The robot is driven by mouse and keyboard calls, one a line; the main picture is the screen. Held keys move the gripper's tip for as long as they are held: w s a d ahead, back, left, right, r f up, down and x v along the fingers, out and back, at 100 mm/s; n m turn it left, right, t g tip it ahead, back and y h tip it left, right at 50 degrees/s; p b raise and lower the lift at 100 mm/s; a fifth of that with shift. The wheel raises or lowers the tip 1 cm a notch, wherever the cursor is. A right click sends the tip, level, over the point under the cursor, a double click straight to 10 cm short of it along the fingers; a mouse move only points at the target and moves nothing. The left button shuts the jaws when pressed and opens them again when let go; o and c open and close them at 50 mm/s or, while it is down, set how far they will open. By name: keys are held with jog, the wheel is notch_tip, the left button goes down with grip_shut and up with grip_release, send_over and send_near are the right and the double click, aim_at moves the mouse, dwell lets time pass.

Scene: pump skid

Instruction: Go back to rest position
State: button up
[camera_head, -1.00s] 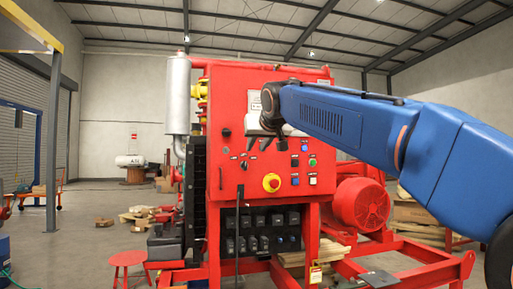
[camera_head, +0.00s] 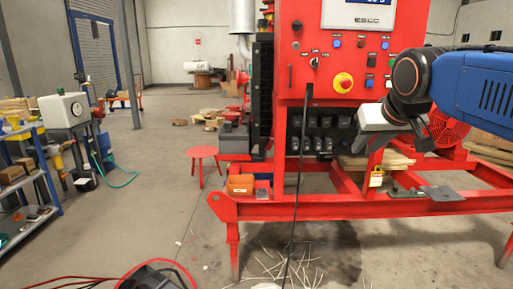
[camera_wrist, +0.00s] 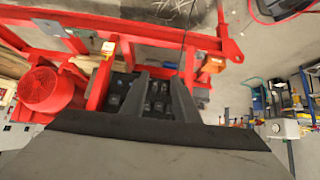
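My blue arm (camera_head: 475,88) reaches in from the right in the head view, folded to the right of the red control panel (camera_head: 320,62). My gripper (camera_wrist: 158,88) shows in the wrist view as two dark grey fingers with a gap between them. It looks open, with nothing held. The dark breaker row (camera_wrist: 118,90) shows behind the fingers, apart from them. In the head view the fingers are small and partly hidden by the pale wrist housing (camera_head: 374,121).
The red skid frame (camera_head: 330,206) stands ahead, with a red motor (camera_wrist: 48,92) beside my arm. A black cable (camera_head: 296,190) runs down to loose strips (camera_head: 285,268) on the floor. Open floor (camera_head: 150,210) lies left.

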jog(key=s+f+g, duration=0.2)
jog(key=s+f, duration=0.8)
jog(key=f, duration=0.3)
jog(key=s+d+f+g, duration=0.1)
jog(key=s+f+g, duration=0.1)
jog(key=s+f, duration=0.9)
notch_tip(320, 180, down, 3)
jog(key=shift+s+d+r, duration=0.1)
jog(key=shift+s+d, duration=0.15)
jog(key=shift+s, duration=0.05)
jog(key=shift+w+r, duration=0.1)
